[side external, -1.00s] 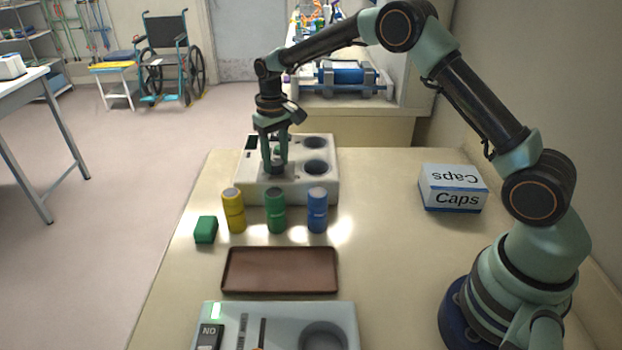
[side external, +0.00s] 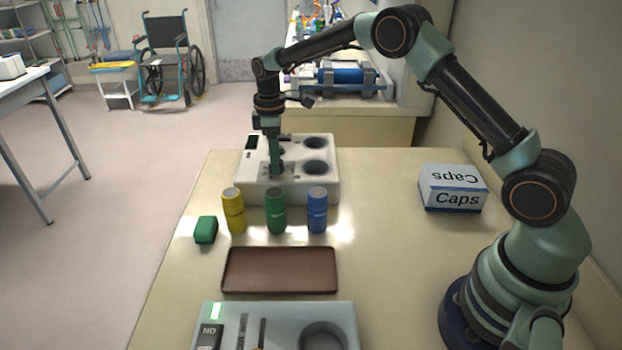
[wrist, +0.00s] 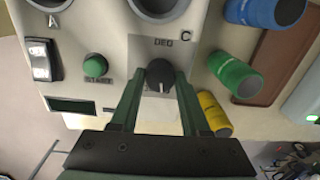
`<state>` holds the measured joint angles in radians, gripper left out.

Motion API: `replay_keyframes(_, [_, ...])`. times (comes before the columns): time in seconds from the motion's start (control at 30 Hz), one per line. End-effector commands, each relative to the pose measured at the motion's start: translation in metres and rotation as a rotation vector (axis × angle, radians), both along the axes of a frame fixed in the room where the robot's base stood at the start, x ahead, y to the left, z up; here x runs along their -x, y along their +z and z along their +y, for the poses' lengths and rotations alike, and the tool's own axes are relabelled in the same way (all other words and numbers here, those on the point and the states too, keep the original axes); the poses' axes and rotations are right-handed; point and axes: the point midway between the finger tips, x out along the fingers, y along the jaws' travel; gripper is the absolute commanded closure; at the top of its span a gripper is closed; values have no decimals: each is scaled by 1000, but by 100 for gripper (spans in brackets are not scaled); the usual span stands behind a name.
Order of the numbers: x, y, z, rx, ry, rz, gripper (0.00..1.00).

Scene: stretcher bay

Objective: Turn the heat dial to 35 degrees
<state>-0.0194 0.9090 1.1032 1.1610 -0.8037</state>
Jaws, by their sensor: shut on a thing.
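The heat dial (wrist: 160,76) is a black knob on a grey panel marked DEG, on the white device (side external: 325,190) at the far end of the table. A pale pointer line on it faces the bottom of the wrist view. My gripper (wrist: 159,80) is shut on the dial, one green finger on each side. In the side view my gripper (side external: 275,168) points straight down at the device's near part and hides the dial. The device's dark display (wrist: 72,105) shows no number I can read.
A green START button (wrist: 95,66) and a white switch (wrist: 42,62) sit on the same device. Yellow (side external: 233,210), green (side external: 275,211) and blue (side external: 317,211) cylinders stand close in front. A brown tray (side external: 280,270) and a Caps box (side external: 453,188) are farther off.

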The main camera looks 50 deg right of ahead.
Motion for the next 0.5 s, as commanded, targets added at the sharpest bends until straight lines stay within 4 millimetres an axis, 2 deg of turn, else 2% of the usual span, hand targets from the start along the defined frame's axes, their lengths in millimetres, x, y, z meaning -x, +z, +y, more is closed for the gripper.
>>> replay_keyframes(0.2, [0,1,-4,-3,96,6,100])
replay_keyframes(0.5, [0,1,-4,-6,151,7,100])
